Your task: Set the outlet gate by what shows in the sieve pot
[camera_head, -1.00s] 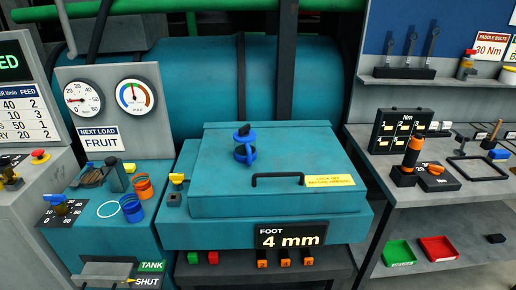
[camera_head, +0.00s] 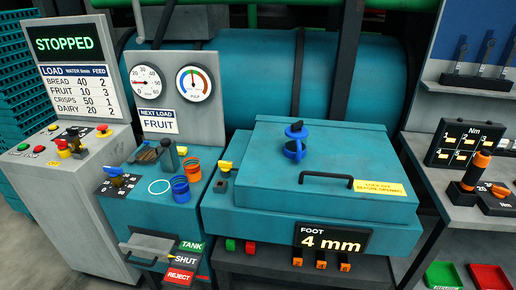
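The outlet gate's labels are a green TANK (camera_head: 191,247), a dark SHUT (camera_head: 186,260) and a red REJECT (camera_head: 180,276), stacked at the lower front of the teal console. A grey fitting with a dark bar (camera_head: 146,250) is just left of them; I cannot tell for sure which label the gate's lever points at. On the console top are an orange ring (camera_head: 194,170), a blue ring (camera_head: 181,190), a pale flat ring (camera_head: 159,187) and a dark upright cylinder (camera_head: 169,153). I cannot tell which is the sieve pot, or what it contains. Neither gripper is in view.
The left panel reads STOPPED (camera_head: 64,44) above a load table (camera_head: 75,87). A sign reads NEXT LOAD FRUIT (camera_head: 157,121). A lidded teal housing (camera_head: 310,170) has a FOOT 4 mm sign (camera_head: 333,238). A tool bench (camera_head: 455,210) stands at right.

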